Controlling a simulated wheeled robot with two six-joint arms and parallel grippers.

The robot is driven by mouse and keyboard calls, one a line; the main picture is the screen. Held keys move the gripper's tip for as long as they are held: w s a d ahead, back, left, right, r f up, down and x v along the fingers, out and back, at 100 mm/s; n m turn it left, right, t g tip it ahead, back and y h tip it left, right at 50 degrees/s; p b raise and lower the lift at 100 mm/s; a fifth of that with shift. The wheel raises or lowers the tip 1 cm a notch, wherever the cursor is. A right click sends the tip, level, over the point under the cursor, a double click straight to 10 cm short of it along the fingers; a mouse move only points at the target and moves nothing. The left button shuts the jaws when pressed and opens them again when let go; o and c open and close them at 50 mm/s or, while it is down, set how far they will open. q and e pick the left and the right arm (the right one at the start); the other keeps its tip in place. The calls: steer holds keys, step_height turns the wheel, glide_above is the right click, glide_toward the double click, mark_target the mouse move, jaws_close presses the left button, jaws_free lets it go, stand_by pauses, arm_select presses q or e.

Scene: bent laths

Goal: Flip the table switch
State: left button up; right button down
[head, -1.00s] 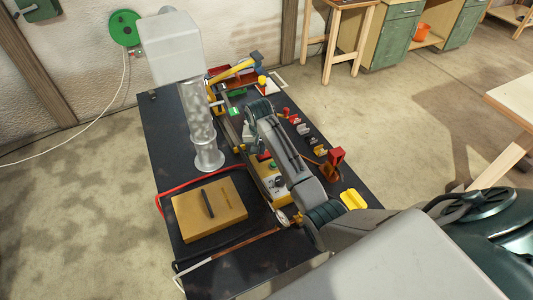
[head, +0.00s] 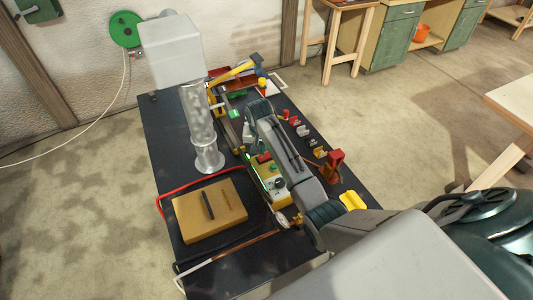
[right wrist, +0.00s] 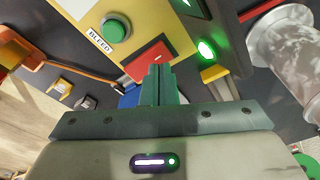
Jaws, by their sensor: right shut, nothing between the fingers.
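The switch is a red rocker (right wrist: 148,62) on a yellow box (right wrist: 95,15) in the right wrist view. A green round button (right wrist: 116,27) labelled BLEED and a lit green lamp (right wrist: 206,50) are near it. In the head view the yellow box (head: 270,188) stands mid-table, partly hidden by my right arm. My right gripper (right wrist: 158,72) is shut and empty, its fingertips over one edge of the red rocker. I cannot tell whether they touch it. In the head view the fingertips are hidden behind the arm. My left gripper is not in view.
On the dark table (head: 155,125), a clear cylinder (head: 200,115) stands left of the yellow box. A tan case (head: 210,212) lies in front, with a red bar (head: 192,180) behind it. A red holder (head: 333,163) and several small parts stand on the right.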

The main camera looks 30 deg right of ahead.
mark_target(261, 158)
steer(key=shift+r, duration=2.55)
